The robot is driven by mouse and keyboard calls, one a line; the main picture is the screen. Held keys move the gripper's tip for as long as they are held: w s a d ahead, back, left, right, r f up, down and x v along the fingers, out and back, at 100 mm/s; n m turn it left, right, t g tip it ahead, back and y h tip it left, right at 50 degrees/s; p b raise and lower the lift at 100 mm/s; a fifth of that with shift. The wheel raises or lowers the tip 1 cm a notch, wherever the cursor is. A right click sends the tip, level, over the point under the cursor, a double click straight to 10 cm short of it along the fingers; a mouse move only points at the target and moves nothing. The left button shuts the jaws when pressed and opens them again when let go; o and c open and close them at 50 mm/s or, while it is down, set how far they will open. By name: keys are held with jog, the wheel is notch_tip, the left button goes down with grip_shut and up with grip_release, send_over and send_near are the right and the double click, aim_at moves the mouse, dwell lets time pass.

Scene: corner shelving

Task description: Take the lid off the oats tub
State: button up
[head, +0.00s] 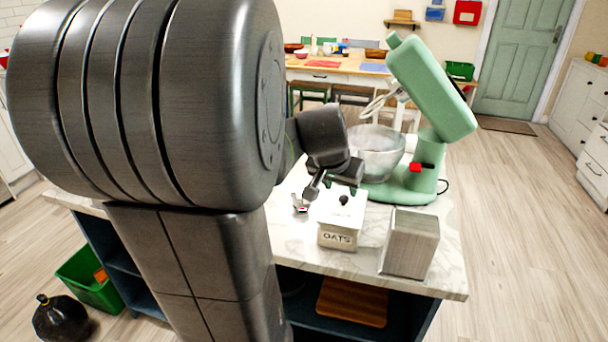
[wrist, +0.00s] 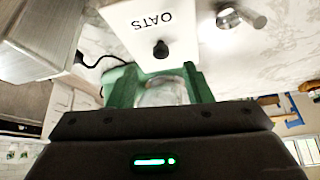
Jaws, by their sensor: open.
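The white oats tub (head: 337,238) stands on the marble counter, its OATS label facing me. Its lid (head: 326,208) is on and has a small dark knob (head: 343,200). In the wrist view the label is upside down on the tub (wrist: 128,28), and the knob (wrist: 160,50) stands near the picture's middle line. My gripper (head: 334,190) is open and empty, just above and behind the lid in the head view. I see no contact with the knob. My arm hides part of the counter to the left.
A green stand mixer (head: 432,95) with a glass bowl (head: 377,160) stands close behind the tub. A grey metal box (head: 410,243) stands to its right. A small metal object (head: 300,204) lies to its left. The counter's front right corner (head: 450,282) is clear.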

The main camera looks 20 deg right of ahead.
aim_at(344, 197)
jog(key=shift+x, duration=3.15)
jog(key=shift+w+r, duration=0.1)
jog(key=shift+c, duration=0.3)
grip_shut()
